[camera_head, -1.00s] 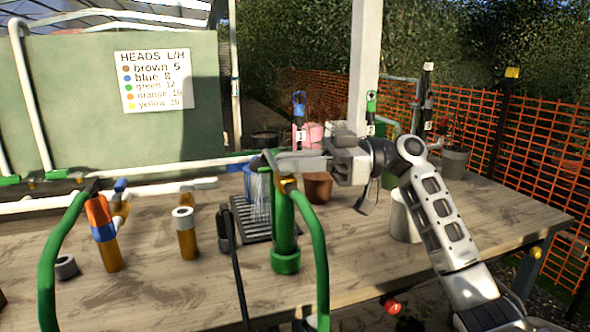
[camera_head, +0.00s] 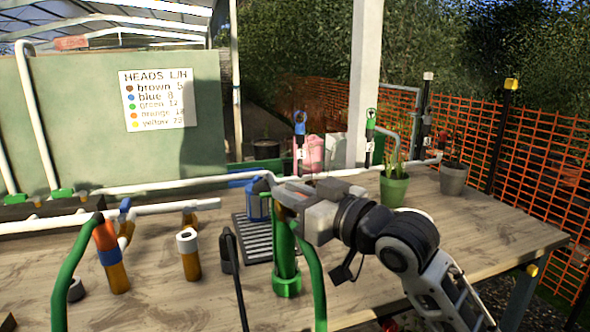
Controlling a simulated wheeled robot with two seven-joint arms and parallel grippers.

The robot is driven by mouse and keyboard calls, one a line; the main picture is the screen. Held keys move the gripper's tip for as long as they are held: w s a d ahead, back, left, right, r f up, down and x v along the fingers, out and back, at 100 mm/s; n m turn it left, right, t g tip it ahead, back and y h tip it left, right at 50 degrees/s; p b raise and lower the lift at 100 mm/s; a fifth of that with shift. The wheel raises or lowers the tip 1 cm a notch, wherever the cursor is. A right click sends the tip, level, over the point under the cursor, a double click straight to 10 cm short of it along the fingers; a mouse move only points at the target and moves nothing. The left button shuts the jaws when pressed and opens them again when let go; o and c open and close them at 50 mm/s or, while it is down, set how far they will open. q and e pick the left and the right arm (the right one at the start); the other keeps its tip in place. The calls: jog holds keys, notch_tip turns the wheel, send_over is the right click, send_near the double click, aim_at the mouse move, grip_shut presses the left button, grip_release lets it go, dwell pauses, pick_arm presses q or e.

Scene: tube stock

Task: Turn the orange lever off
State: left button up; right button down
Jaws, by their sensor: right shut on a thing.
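My right gripper (camera_head: 277,190) is shut at the top of the green standpipe (camera_head: 286,265), where the tap is. Its fingers and body hide most of what it holds; a small orange-brown part (camera_head: 282,213) shows just below them, and I take this to be the orange lever's tap. A blue container (camera_head: 257,207) stands behind the standpipe at the grating (camera_head: 258,245). No water streaks show there. My left gripper is not in view.
Green hoses arch on both sides, one (camera_head: 66,270) at the left. An orange tube with a blue band (camera_head: 110,256) and a white-topped tube (camera_head: 188,256) stand on the table. A potted plant (camera_head: 394,190) stands behind my right arm.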

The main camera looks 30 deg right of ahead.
jog(key=shift+a+r+m+h+p, duration=0.2)
jog(key=shift+r+m+h+p, duration=0.15)
jog(key=shift+m+h+p, duration=0.25)
jog(key=m+h, duration=0.1)
jog(key=m+h+p, duration=0.1)
jog(key=h, duration=0.1)
jog(key=h+p, duration=0.1)
jog(key=shift+a+f+m+h, duration=0.15)
jog(key=shift+f+m+h, duration=0.15)
jog(key=shift+m, duration=0.1)
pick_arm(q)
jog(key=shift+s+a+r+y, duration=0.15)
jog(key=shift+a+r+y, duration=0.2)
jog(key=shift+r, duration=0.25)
pick_arm(e)
jog(key=shift+m+h, duration=0.5)
jog(key=shift+h, duration=0.5)
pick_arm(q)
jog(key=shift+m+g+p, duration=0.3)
pick_arm(e)
jog(key=shift+f+m+h, duration=0.1)
jog(key=shift+m+h, duration=0.2)
jog(key=c, duration=1.4)
grip_release()
jog(key=shift+o, duration=0.2)
